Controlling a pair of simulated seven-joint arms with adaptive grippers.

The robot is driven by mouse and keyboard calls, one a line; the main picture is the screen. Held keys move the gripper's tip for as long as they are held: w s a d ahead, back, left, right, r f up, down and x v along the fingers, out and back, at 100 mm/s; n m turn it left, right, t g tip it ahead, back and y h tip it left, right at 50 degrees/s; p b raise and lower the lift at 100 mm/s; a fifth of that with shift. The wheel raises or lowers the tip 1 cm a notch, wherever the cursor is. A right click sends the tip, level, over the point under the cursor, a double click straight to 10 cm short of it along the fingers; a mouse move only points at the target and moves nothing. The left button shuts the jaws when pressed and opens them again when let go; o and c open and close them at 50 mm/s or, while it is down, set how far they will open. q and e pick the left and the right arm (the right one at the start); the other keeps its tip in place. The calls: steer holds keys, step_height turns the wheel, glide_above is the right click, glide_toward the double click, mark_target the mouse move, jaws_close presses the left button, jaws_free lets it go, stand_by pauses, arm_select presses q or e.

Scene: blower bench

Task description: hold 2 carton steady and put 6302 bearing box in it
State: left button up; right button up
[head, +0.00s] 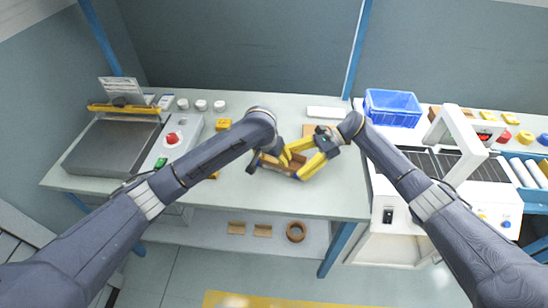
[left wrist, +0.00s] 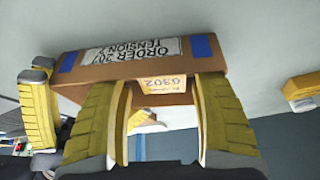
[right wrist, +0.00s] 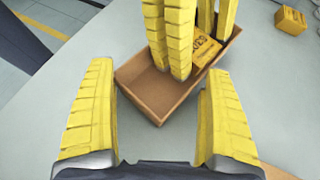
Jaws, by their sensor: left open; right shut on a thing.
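The carton (head: 269,170) is an open brown box on the bench, partly hidden by both grippers. Its empty end (right wrist: 150,92) shows in the right wrist view. The yellow bearing box (right wrist: 207,51) lies inside at the other end; its marked face (left wrist: 163,85) shows between the left fingers in the left wrist view. My left gripper (head: 286,157) is open, its fingers reaching down into the carton beside the bearing box. My right gripper (right wrist: 160,85) is shut on the carton, one finger on each side. A brown panel with an order label (left wrist: 133,52) and blue patches shows in the left wrist view.
A blue bin (head: 392,108) stands behind on the right, beside the roller machine (head: 455,160). A flat grey machine (head: 112,147) is at the left. The bench front is mostly clear.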

arm_select(q)
steer(key=v, duration=0.7)
steer(key=shift+w+a+r, duration=0.1)
steer(key=shift+a, duration=0.05)
arm_select(e)
steer(key=shift+d+f, duration=0.1)
steer(key=shift+f, duration=0.4)
steer(key=c, duration=0.4)
steer(key=shift+r, duration=0.25)
jaws_close()
arm_select(q)
steer(key=shift+v, duration=2.15)
arm_select(e)
steer(key=shift+r, duration=0.1)
steer(key=c, duration=0.6)
jaws_free()
steer(key=shift+w, duration=0.1)
